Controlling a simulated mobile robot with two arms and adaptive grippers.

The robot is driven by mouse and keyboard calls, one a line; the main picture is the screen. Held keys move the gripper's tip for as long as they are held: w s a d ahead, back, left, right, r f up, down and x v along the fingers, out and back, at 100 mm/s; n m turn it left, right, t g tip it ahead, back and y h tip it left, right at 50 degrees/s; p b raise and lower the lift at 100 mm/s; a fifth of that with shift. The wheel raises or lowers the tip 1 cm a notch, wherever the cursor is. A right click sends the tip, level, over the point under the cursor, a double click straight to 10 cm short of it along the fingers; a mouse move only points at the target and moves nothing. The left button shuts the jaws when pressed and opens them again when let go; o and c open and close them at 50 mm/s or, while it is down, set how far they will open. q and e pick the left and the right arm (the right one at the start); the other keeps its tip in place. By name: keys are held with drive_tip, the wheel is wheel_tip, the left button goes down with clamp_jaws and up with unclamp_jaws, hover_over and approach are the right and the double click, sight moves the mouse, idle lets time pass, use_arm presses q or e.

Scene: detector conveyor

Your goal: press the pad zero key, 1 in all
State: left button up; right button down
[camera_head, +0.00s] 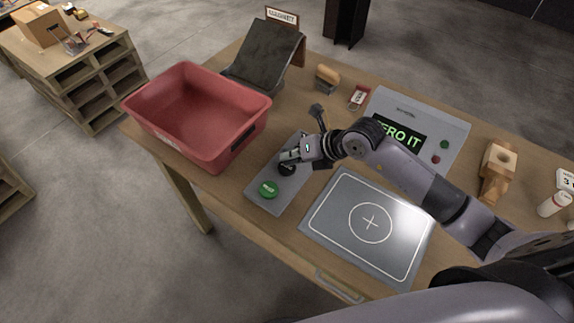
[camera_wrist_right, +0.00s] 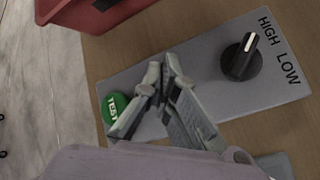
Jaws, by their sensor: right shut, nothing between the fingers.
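A grey console (camera_head: 455,135) at the back right of the table has a display reading "ZERO IT", partly covered by my arm. The grey pad (camera_head: 340,215) with a white circle and cross lies in front of the console. My right gripper (camera_head: 284,158) is shut and empty over a small grey panel (camera_head: 264,207), left of the console. In the right wrist view, its fingertips (camera_wrist_right: 163,70) lie between the green TEST button (camera_wrist_right: 116,107) and the black knob (camera_wrist_right: 241,60). My left gripper is not in view.
A red bin (camera_head: 190,145) stands at the table's left end. A dark sloped stand (camera_head: 262,55), a brush (camera_head: 327,78) and a red-and-white tag (camera_head: 358,97) sit along the back. A wooden piece (camera_head: 494,172) and a white bottle (camera_head: 553,204) are at the right.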

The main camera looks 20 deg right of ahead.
drive_tip(key=shift+f+b, duration=0.3)
drive_tip(key=shift+f, duration=0.15)
drive_tip(key=shift+r, duration=0.1)
idle(0.5)
drive_tip(key=shift+r+p, duration=0.8)
wheel_tip(320, 180, up, 5)
drive_tip(key=p, duration=0.4)
idle(0.7)
